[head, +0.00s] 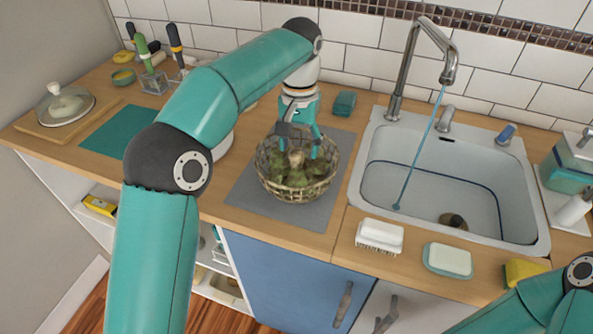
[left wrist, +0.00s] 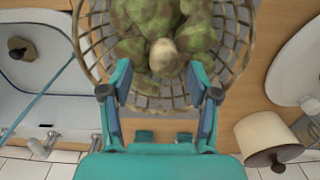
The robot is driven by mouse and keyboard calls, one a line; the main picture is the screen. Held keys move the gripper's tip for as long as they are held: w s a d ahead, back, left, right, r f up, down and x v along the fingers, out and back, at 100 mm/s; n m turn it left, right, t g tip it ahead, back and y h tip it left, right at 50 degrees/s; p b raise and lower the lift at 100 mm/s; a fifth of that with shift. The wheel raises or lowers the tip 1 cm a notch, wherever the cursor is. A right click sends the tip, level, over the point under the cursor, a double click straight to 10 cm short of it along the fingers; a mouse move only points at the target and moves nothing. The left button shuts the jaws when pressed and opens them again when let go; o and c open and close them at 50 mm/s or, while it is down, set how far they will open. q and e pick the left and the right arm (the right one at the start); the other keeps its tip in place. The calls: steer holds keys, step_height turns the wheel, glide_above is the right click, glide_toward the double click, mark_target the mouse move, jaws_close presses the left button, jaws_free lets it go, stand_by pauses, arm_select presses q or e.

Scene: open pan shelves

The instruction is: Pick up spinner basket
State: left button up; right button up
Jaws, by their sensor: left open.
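The spinner basket (head: 298,191) is a round, open wire basket on a grey mat (head: 248,187) left of the sink. It holds several green and brown mottled leafy lumps (head: 296,165) and one paler piece. In the left wrist view the basket (left wrist: 97,48) fills the top middle. My left gripper (head: 299,143) points down over the back part of the basket with its fingers spread. In the left wrist view its open fingers (left wrist: 160,78) lie across the near rim, with nothing clearly held between them. Whether they touch the wire cannot be told. My right gripper is out of view.
The sink (head: 450,180) and tall faucet (head: 403,70) are to the right. A white brush (head: 380,236) and a soap dish (head: 447,260) sit along the front edge. A green sponge (head: 344,103) lies behind the basket. A white pot (left wrist: 266,138) stands beside it.

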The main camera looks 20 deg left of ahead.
mark_target(297, 167)
arm_select(q)
steer(key=f, duration=0.3)
steer(key=f+b, duration=0.1)
steer(key=f, duration=0.1)
steer(key=shift+s+a, duration=0.2)
steer(key=shift+s, duration=0.05)
jaws_close()
